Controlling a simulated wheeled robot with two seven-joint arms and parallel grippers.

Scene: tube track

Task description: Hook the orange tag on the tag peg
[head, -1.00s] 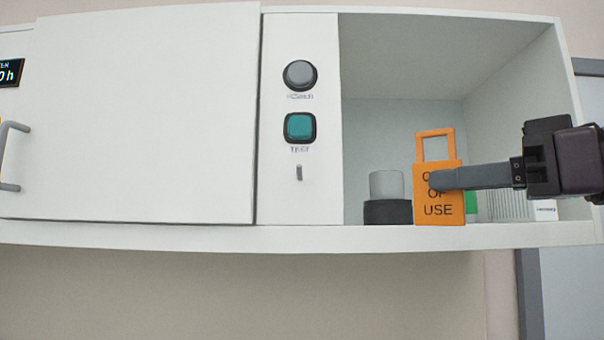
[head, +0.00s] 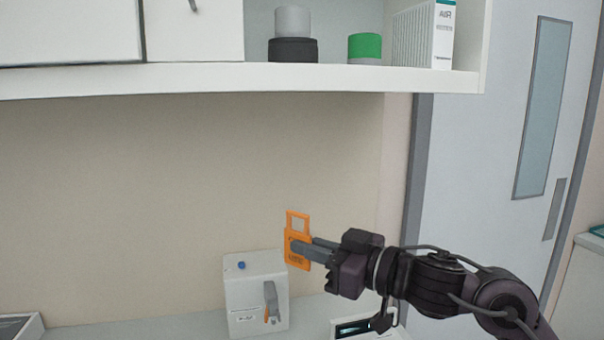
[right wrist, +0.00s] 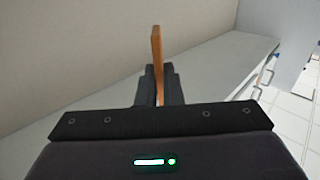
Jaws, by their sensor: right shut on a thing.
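The orange tag (head: 298,258) is a flat plate with dark lettering and an open square loop on top. My right gripper (head: 305,250) is shut on its plate, with the loop upright and free above the fingers. In the right wrist view the tag (right wrist: 158,65) stands edge-on between the two fingers. It hangs below the shelf, beside the upper right of a white box. The tag peg (head: 194,6) is a small grey pin on the white cabinet panel, at the top edge of the head view, up and left of the tag. My left gripper is not in view.
The white shelf's edge (head: 300,78) runs above my gripper, bearing a grey-and-black cylinder (head: 293,35), a green-topped one (head: 365,48) and a white box (head: 425,35). The white box with a lever (head: 245,290) stands on the counter below. Bare wall lies between.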

